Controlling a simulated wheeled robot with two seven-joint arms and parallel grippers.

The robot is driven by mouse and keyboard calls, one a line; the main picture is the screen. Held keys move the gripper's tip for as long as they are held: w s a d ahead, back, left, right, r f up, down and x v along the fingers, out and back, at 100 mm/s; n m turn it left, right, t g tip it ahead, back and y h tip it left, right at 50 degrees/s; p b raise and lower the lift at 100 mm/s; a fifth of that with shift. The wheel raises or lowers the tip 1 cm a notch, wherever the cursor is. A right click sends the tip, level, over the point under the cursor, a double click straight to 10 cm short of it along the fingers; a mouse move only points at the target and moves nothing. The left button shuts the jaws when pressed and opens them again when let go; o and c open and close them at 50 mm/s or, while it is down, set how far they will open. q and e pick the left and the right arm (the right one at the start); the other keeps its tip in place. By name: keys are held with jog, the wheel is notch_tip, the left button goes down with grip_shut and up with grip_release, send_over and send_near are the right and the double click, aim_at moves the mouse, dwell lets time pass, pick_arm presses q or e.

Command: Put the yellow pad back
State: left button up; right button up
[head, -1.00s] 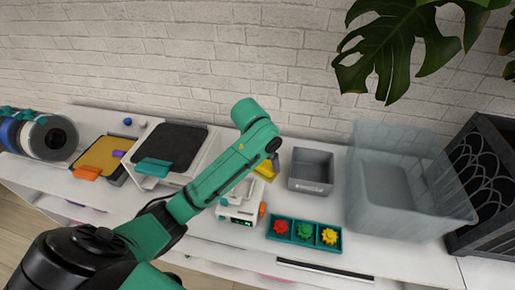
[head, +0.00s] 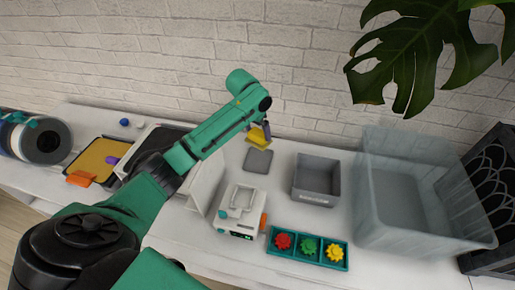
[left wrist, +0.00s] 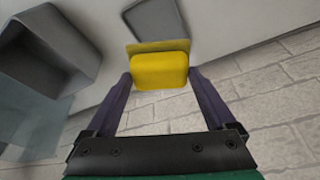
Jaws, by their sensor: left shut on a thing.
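The yellow pad (head: 257,137) is a small yellow block with a flat, darker yellow edge. My left gripper (head: 266,130) is shut on it near the brick wall. In the left wrist view the pad (left wrist: 160,70) sits between the two dark fingertips of the gripper (left wrist: 161,78). A flat grey square (head: 258,162) lies on the white top just in front of the pad. It also shows beyond the pad in the left wrist view (left wrist: 155,22). I cannot tell exactly how high the pad is above the top. My right gripper is not in view.
A grey bin (head: 316,179) and a large clear tub (head: 421,235) stand to the right. A white device (head: 242,211) and a teal tray (head: 307,248) with coloured gears are in front. A yellow-filled tray (head: 98,160) lies left. My arm hides part of the top.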

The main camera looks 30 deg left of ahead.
pick_arm(q)
notch_tip(320, 180, down, 9)
jog(key=shift+s+d+r+p, duration=0.1)
jog(key=shift+p, duration=0.3)
jog(key=shift+f, duration=0.2)
jog(key=shift+f, duration=0.1)
jog(key=o, duration=1)
jog(key=v, duration=1.2)
jog(key=shift+b, duration=0.3)
